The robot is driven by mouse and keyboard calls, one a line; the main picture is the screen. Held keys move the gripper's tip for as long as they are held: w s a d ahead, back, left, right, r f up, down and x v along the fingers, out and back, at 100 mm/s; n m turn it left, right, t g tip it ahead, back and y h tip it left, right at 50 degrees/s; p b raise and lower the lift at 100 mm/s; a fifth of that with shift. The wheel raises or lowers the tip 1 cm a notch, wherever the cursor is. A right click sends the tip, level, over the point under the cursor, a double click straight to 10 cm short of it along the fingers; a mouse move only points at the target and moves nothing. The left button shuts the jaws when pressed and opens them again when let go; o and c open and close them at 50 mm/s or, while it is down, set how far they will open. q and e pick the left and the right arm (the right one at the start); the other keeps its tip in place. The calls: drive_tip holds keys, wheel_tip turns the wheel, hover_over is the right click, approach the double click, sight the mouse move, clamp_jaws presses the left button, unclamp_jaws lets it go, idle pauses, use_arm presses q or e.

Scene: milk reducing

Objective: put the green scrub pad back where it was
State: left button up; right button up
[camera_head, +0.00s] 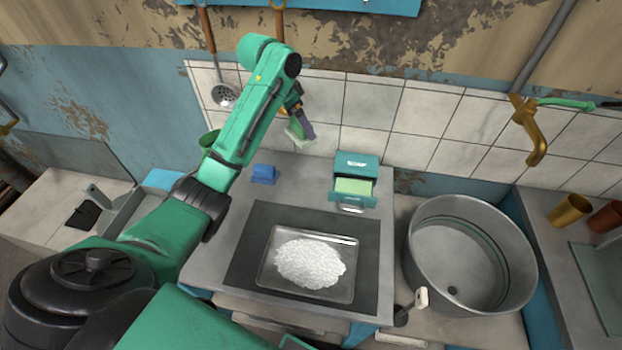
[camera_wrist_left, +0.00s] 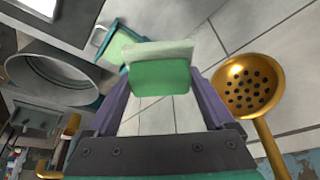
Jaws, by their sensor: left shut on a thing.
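The green scrub pad, a green block with a paler layer, is between the fingers of my left gripper (camera_head: 300,118) in the head view. In the left wrist view the pad (camera_wrist_left: 160,78) sits between the purple fingertips, and the gripper is shut on it. The pad is held in the air in front of the tiled wall, above the back of the counter and left of a teal box (camera_head: 357,162). That box has an open drawer with a light green thing (camera_head: 353,187) inside. My right gripper is not in view.
A blue block (camera_head: 264,173) lies on the counter. A clear tray (camera_head: 264,277) of white grains sits on a dark mat (camera_head: 367,240). A metal basin (camera_head: 420,215) stands to the right. A golden skimmer (camera_wrist_left: 247,88) is close to the gripper in the wrist view.

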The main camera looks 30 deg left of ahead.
sight(296, 135)
use_arm(q)
drive_tip(key=f, duration=0.3)
drive_tip(key=f+p, duration=0.1)
drive_tip(key=f, duration=0.1)
drive_tip(key=shift+s+f, duration=0.2)
drive_tip(key=shift+s, duration=0.2)
drive_tip(key=f+p, duration=0.1)
drive_tip(key=f, duration=1.2)
drive_tip(key=shift+w+f, duration=0.2)
drive_tip(key=shift+f, duration=0.4)
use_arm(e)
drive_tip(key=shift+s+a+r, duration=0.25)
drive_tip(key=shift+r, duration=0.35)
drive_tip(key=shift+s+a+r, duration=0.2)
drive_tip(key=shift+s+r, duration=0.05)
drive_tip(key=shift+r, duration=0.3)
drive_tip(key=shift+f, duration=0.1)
use_arm(q)
drive_tip(key=o, duration=0.9)
drive_tip(key=shift+f, duration=0.1)
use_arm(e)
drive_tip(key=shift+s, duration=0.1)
use_arm(q)
drive_tip(key=shift+a+r, duration=0.15)
drive_tip(key=shift+r, duration=0.4)
drive_tip(key=v, duration=1.1)
drive_tip(key=shift+s, duration=0.15)
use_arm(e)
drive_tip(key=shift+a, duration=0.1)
